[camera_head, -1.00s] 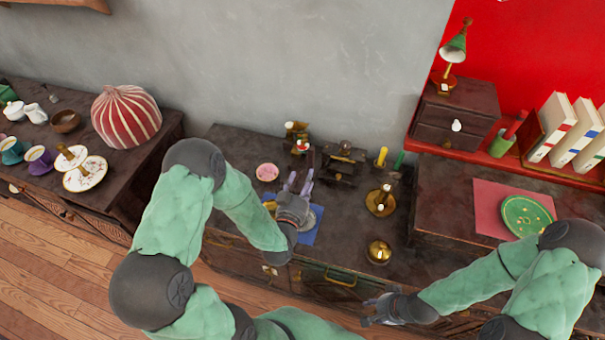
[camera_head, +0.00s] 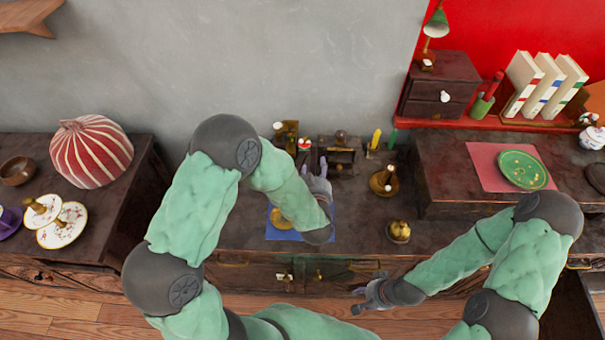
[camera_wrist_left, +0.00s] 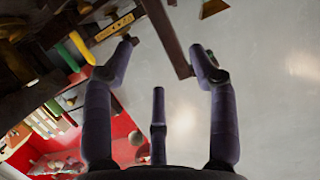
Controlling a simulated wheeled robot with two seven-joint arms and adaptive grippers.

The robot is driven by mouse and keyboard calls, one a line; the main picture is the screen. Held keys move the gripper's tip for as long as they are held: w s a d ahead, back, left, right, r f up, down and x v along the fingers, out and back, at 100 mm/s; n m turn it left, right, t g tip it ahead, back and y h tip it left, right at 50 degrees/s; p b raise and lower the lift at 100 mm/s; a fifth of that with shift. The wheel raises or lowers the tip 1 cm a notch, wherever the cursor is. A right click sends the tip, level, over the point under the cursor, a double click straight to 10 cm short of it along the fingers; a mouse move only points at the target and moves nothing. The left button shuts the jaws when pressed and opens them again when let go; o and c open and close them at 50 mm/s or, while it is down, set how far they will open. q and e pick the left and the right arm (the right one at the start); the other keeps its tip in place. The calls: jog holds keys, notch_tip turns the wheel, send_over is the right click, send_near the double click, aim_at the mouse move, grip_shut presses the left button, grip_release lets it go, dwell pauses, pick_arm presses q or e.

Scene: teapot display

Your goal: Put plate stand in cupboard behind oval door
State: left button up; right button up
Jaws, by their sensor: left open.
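A two-tier stand of white patterned plates with a gold stem (camera_head: 63,226), which looks like the plate stand, is on the dark cabinet at the far left, away from both grippers. My left gripper (camera_head: 318,172) is over the middle cabinet, near its back. In the left wrist view its fingers (camera_wrist_left: 165,45) are spread apart; a dark wooden bar (camera_wrist_left: 167,35) appears between the tips, but I cannot tell its distance. My right gripper (camera_head: 360,300) is low in front of the middle cabinet; its finger opening is unclear. Cabinet doors (camera_head: 258,276) show below the top; I cannot make out an oval one.
A blue mat (camera_head: 274,234) with a brass item is partly hidden by my left arm. Small dark items, candles and a brass candlestick (camera_head: 384,181) crowd the back. A brass pot (camera_head: 397,231) is near the front. A green plate (camera_head: 523,170) lies on a red mat at right.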

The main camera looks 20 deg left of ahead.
aim_at(315, 159)
pick_arm(q)
jog(key=x, duration=0.3)
jog(key=shift+a+b, duration=0.1)
jog(key=shift+b, duration=0.25)
jog(key=x, duration=0.1)
jog(key=b+x, duration=0.1)
jog(key=x, duration=0.1)
jog(key=b+x, duration=0.1)
jog(key=x, duration=0.1)
jog(key=shift+a+f, duration=0.15)
jog(key=shift+f, duration=0.1)
jog(key=shift+r, duration=0.1)
grip_shut()
